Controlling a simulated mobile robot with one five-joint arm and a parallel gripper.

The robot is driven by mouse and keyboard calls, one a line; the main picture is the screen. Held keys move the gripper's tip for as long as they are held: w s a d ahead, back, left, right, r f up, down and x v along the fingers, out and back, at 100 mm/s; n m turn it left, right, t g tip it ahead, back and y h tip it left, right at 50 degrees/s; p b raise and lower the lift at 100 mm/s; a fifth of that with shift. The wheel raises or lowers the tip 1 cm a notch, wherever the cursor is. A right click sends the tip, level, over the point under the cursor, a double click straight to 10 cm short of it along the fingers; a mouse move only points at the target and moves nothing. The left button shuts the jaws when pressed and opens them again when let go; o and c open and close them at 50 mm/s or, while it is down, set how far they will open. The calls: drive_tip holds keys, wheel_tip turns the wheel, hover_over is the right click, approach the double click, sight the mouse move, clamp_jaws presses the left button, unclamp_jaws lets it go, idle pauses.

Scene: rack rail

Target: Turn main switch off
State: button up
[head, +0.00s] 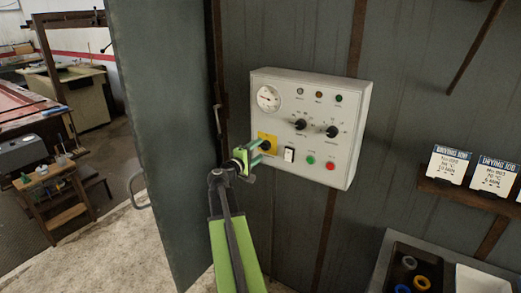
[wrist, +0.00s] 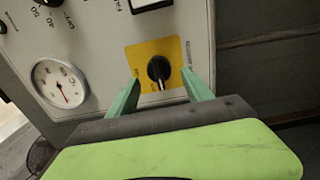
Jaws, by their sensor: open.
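The main switch is a black rotary knob (wrist: 159,69) on a yellow plate (wrist: 135,58) in the wrist view. A white mark on the knob points down toward my gripper in that view. In the head view the yellow plate (head: 268,136) sits at the lower left of the grey control panel (head: 315,92), and my gripper partly covers the knob. My gripper (head: 257,153) is open and empty in front of the plate. In the wrist view its green fingers (wrist: 160,92) stand either side of the knob's lower end; contact cannot be told.
The panel also carries a dial gauge (head: 269,98), two black knobs, a rocker switch (head: 289,154), a green button (head: 310,159) and a red button (head: 331,165). An open grey door (head: 165,130) stands at left. A shelf with drying-job cards (head: 447,165) is at right.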

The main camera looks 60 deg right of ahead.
drive_tip(key=a, duration=1.5)
drive_tip(key=w+a+f+t+y, duration=0.1)
drive_tip(key=w+a+f+y, duration=0.15)
drive_tip(key=w+a, duration=0.35)
drive_tip(key=w+a+f+n+t+y, duration=0.1)
drive_tip(key=w+a+f+t, duration=0.2)
drive_tip(key=a, duration=0.6)
drive_tip(key=w+a+f+y, duration=0.2)
drive_tip(key=w+a+f, duration=0.25)
drive_tip(key=a, duration=0.25)
drive_tip(key=s+a+f+g+y, duration=0.1)
drive_tip(key=a+f+y, duration=0.3)
drive_tip(key=a, duration=0.5)
drive_tip(key=s+a+f+g+y, duration=0.1)
drive_tip(key=s+a+f+y, duration=0.2)
drive_tip(key=a, duration=0.7)
drive_tip(key=s+a+f+m+g+y, duration=0.1)
drive_tip(key=a+f+y, duration=0.4)
drive_tip(key=a, duration=0.5)
drive_tip(key=shift+s+a+f+g, duration=0.3)
drive_tip(key=shift+s+f, duration=0.4)
drive_tip(key=shift+f, duration=0.15)
